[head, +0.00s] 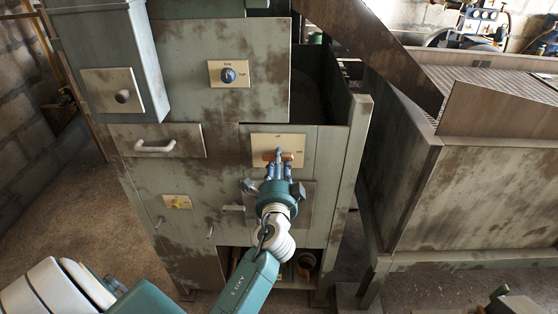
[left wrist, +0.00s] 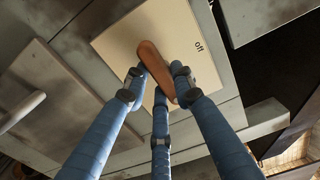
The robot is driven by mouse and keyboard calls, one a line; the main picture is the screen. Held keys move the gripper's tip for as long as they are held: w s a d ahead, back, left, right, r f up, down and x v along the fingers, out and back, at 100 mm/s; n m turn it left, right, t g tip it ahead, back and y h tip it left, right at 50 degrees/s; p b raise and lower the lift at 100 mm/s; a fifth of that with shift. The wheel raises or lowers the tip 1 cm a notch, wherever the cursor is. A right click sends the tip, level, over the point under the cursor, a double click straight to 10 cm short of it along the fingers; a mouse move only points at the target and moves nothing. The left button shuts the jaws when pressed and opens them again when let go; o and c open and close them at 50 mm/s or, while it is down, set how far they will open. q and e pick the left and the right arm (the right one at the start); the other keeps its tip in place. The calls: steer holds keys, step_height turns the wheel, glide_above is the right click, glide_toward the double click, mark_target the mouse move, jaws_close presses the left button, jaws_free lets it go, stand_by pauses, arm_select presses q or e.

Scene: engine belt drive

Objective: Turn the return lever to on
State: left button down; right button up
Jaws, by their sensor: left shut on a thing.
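The return lever is a brown handle on a cream plate (head: 265,138) on the front of the grey-green cabinet. A short part of the lever (head: 267,156) shows at my fingertips. My left gripper (head: 279,163) has its blue fingers closed around the lever. In the left wrist view the lever (left wrist: 154,66) lies at a slant between the fingertips of the gripper (left wrist: 158,85). The printed word "off" stands right of it on the plate (left wrist: 122,48). Fingers hide part of the plate, and I cannot read an "on" mark. My right gripper is not in view.
A large bin with a mesh top (head: 470,195) stands to the right. Bare floor (head: 80,225) lies at the left.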

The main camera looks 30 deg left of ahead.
arm_select(q)
steer(key=shift+a+r, duration=0.1)
steer(key=shift+r, duration=0.1)
stand_by(0.3)
steer(key=c, duration=1.6)
jaws_free()
steer(key=shift+c, duration=0.2)
steer(key=shift+o, duration=1)
steer(key=shift+w+f, duration=0.1)
steer(key=shift+f, duration=0.05)
steer(key=v, duration=1.2)
